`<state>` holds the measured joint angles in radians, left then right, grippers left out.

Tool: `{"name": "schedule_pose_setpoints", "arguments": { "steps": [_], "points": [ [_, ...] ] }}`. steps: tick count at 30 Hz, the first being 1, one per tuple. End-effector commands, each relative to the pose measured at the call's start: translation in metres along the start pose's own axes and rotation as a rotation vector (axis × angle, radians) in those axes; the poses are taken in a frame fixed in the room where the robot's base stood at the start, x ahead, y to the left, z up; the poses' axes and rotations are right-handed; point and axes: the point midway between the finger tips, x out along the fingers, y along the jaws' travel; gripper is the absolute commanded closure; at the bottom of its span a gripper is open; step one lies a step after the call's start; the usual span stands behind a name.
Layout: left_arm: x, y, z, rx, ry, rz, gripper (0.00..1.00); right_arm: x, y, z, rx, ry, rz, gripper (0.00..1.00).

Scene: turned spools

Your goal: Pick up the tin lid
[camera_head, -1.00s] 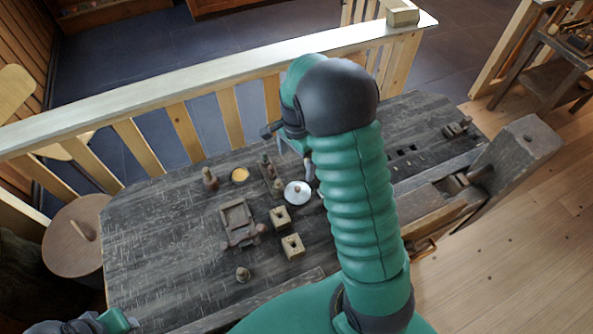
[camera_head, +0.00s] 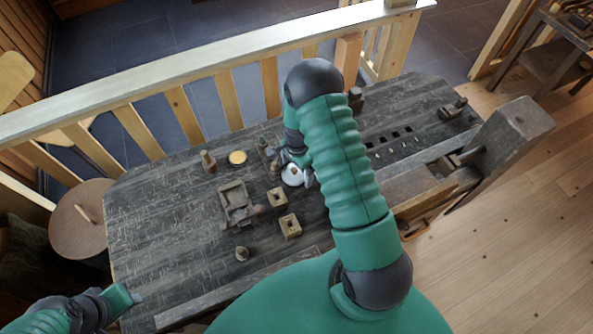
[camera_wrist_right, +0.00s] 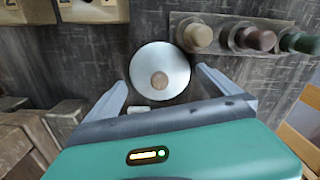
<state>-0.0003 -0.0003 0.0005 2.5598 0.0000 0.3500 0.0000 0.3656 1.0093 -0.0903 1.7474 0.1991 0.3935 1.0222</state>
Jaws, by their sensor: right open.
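The tin lid (camera_head: 291,176) is a round silvery disc with a small wooden knob, lying on the dark workbench. In the right wrist view the lid (camera_wrist_right: 160,72) sits just ahead of and partly between the fingertips of my right gripper (camera_wrist_right: 160,80). That gripper is open and does not hold the lid. In the head view my right gripper (camera_head: 297,170) is beside the lid, mostly hidden by my arm, which also covers part of the lid's surroundings.
A rack of turned spools (camera_wrist_right: 245,38) stands close to the lid. Two square wooden blocks (camera_head: 277,197) and a wooden tray (camera_head: 236,203) lie nearby. A wooden railing (camera_head: 200,72) runs behind the bench. The bench's left side is mostly clear.

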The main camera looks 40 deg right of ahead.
Motion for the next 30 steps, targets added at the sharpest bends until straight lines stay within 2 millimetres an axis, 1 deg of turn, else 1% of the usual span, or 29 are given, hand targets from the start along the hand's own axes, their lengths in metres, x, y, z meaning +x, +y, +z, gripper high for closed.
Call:
{"name": "schedule_pose_setpoints", "arguments": {
  "steps": [5,6,18,20,26,28,30],
  "points": [
    [0.000,0.000,0.000,-0.001,-0.001,0.000,0.64,0.001,-0.002,0.002,-0.002,0.002,-0.001,0.00],
    [0.000,0.000,0.000,-0.001,-0.001,0.000,0.64,0.001,-0.002,0.002,-0.002,0.002,-0.001,0.01],
    [0.000,0.000,0.000,-0.001,-0.001,0.000,0.64,0.002,-0.001,0.000,-0.002,-0.001,-0.001,0.54],
    [0.000,0.000,0.000,-0.001,-0.001,0.000,0.64,0.002,-0.001,-0.001,-0.002,-0.001,-0.001,0.60],
    [0.001,0.000,0.000,-0.001,-0.001,0.000,0.64,0.002,-0.001,-0.001,-0.002,0.000,0.000,0.61],
    [0.002,0.000,0.001,-0.001,0.000,0.000,0.64,-0.003,-0.002,-0.001,-0.002,0.000,-0.001,0.61],
    [0.004,0.000,0.001,-0.001,0.000,0.000,0.64,-0.013,-0.003,-0.001,-0.002,0.001,-0.003,0.61]
  ]
}}
